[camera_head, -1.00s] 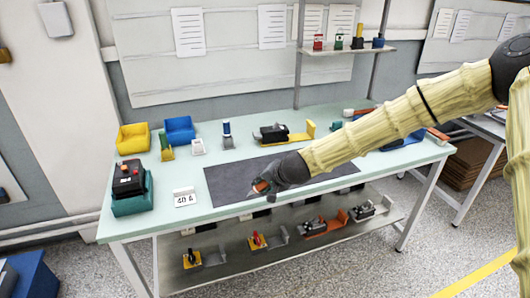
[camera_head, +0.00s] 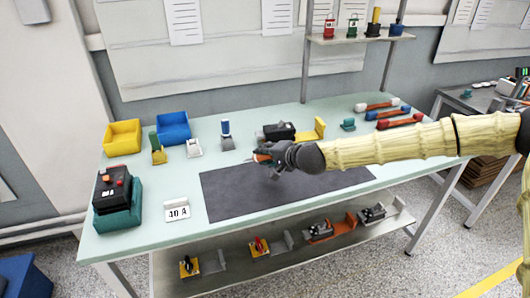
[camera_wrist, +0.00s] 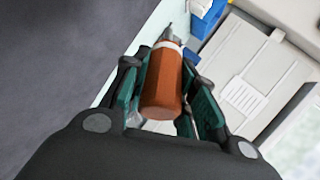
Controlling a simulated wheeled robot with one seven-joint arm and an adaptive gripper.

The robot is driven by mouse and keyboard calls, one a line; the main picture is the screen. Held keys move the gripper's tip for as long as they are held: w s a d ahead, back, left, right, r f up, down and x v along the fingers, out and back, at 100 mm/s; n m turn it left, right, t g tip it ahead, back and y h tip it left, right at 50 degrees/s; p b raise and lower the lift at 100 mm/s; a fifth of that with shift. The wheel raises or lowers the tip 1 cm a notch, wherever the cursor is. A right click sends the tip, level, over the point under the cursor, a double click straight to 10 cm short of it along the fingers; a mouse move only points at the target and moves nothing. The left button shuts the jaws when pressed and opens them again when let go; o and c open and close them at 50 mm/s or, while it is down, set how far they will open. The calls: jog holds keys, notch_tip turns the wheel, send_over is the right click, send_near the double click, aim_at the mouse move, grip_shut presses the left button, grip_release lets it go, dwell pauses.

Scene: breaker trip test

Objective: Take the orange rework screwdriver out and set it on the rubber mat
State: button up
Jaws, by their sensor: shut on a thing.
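The orange screwdriver (camera_wrist: 163,86) is between the fingers of my gripper (camera_wrist: 168,75) in the wrist view, its orange handle toward the camera and its grey tip pointing away. In the head view my gripper (camera_head: 266,157) is shut on the screwdriver, of which only a small orange part (camera_head: 261,158) and a thin tip show. It is over the back part of the dark rubber mat (camera_head: 235,195); the height above the mat is hard to judge. The mat is otherwise bare and also shows in the wrist view (camera_wrist: 60,60).
A black device in a teal holder (camera_head: 118,197) and a "40 A" card (camera_head: 177,210) stand left of the mat. Yellow (camera_head: 123,136) and blue (camera_head: 173,127) bins are behind. A black device with a yellow stand (camera_head: 280,131) is just behind my gripper. Red- and blue-handled tools (camera_head: 390,113) lie back right.

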jog(key=shift+d+f+b, duration=0.3)
jog(key=shift+f, duration=0.15)
jog(key=shift+f+b, duration=1.6)
jog(key=shift+f, duration=1.1)
jog(key=o, duration=1.1)
jog(key=shift+s, duration=0.1)
jog(key=v, duration=1.2)
